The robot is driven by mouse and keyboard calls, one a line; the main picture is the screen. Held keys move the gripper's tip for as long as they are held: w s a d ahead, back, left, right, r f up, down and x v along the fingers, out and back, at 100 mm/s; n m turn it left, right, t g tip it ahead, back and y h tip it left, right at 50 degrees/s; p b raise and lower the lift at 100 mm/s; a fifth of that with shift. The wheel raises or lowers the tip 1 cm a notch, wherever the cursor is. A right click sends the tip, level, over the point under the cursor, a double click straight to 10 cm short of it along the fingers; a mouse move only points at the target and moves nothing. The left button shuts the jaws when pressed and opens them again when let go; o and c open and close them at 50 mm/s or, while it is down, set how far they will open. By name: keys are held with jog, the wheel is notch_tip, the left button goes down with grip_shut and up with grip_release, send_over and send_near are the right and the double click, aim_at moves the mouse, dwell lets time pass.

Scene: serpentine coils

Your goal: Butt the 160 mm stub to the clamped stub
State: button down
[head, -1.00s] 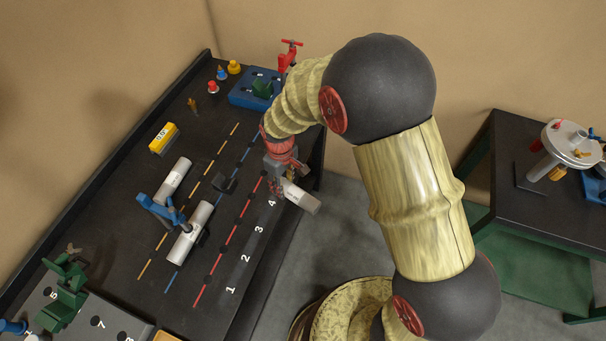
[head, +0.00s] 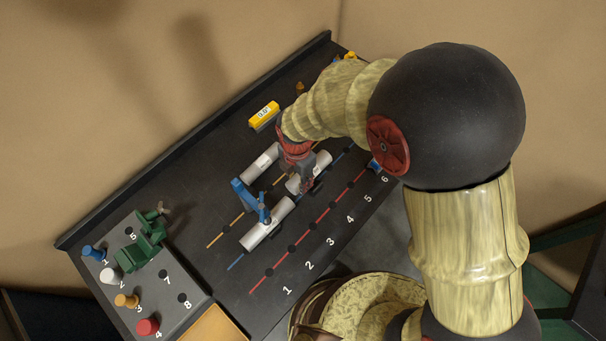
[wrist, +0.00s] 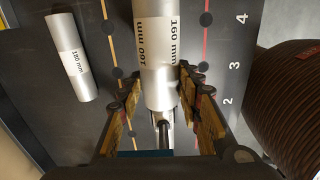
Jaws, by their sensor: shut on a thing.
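My gripper (head: 303,181) is shut on a grey stub (head: 321,161) above the blue dashed line. In the wrist view, the held stub (wrist: 158,50) reads 160 mm and lies between the two fingers. The clamped stub (head: 262,230) lies along the same line, under a blue clamp (head: 247,198). The two stubs look roughly in line, with their facing ends close. My gripper partly hides the space between them, so I cannot tell if they touch.
A loose stub (head: 262,161), marked 180 mm in the wrist view (wrist: 71,57), lies left of the held one. A yellow block (head: 264,114) is behind it. A peg board (head: 185,292) with a green clamp stands at the near left.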

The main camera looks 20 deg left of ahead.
jog(key=shift+a, duration=0.1)
jog(key=shift+w+f, duration=0.1)
jog(key=shift+f, duration=0.15)
jog(key=shift+f+b, duration=1.65)
jog(key=shift+f, duration=0.45)
jog(key=shift+f, duration=0.15)
jog(key=shift+f+b, duration=0.75)
jog(key=shift+f, duration=0.4)
jog(key=shift+f+b, duration=0.4)
jog(key=shift+f, duration=0.3)
jog(key=shift+s+a, duration=0.15)
jog(key=shift+s, duration=0.15)
jog(key=c, duration=1.2)
grip_release()
jog(key=shift+s, duration=0.1)
jog(key=shift+o, duration=0.2)
